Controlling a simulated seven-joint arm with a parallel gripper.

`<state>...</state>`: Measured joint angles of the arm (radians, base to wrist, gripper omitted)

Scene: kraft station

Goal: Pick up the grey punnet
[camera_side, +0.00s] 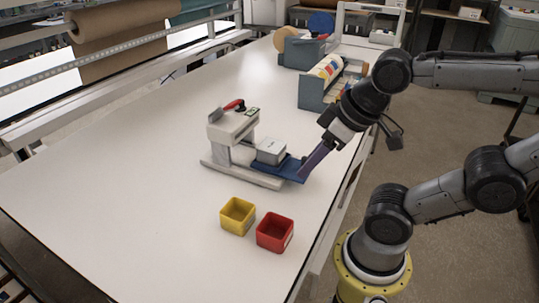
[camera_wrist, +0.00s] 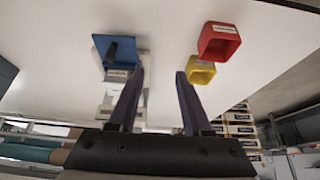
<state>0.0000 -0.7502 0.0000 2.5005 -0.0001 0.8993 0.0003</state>
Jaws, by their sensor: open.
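A small grey box (camera_side: 270,151), which looks like the grey punnet, sits on the blue plate (camera_side: 292,171) of a pale bench device. My gripper (camera_side: 303,174) is at the right end of the blue plate, pointing down and left; contact cannot be told. In the wrist view my gripper (camera_wrist: 159,72) is open, with two purple fingers apart and nothing between them. The blue plate (camera_wrist: 127,43) also shows there, left of the fingers, with a dark upright part over it. The punnet cannot be made out clearly in that view.
The pale device (camera_side: 232,128) has a red-handled tool on top. A yellow bin (camera_side: 238,216) and a red bin (camera_side: 275,232) stand in front, both open and empty. Blue-grey racks (camera_side: 313,94) stand farther back. The table's left side is clear.

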